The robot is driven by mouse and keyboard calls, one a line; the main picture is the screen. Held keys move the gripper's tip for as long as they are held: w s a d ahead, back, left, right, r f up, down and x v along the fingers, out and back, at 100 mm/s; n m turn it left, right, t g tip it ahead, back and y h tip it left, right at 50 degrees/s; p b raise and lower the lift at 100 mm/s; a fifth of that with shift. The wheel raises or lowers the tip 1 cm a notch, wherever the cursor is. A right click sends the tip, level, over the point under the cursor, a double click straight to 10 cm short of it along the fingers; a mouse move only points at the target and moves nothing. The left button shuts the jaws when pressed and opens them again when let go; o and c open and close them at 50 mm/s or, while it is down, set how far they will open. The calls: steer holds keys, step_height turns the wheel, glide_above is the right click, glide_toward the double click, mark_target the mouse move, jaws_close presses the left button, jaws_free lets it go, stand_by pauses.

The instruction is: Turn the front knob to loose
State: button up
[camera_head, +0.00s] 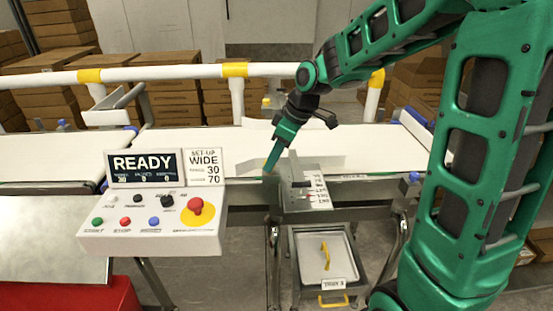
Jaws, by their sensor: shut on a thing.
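My gripper (271,164) points down at the front edge of the belt, beside a printed scale plate (316,190). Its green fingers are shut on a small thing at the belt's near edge. This is where the front knob appears to be, but the fingers hide it, and I cannot read its turn position. A dark pointer-like piece (300,184) lies across the scale plate, just right of the fingertips. The plate's lettering is too small to read.
A control box (150,236) with coloured buttons and a red stop button (195,207) stands left. Its display (143,166) reads READY; a sign (205,166) reads SET-UP WIDE 30 70. A white rail (180,72) runs behind the belt (200,144). A tray (325,258) sits below.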

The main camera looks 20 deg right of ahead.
steer(key=shift+s+a+f+n, duration=0.1)
steer(key=shift+a+n, duration=0.2)
steer(key=shift+n, duration=0.4)
steer(key=shift+a+n+g, duration=0.1)
steer(key=shift+n+g, duration=0.2)
steer(key=o, duration=1)
steer(key=shift+y, duration=0.3)
steer(key=shift+d+r, duration=0.2)
steer(key=shift+d+r, duration=0.1)
steer(key=shift+r, duration=0.1)
steer(key=v, duration=1)
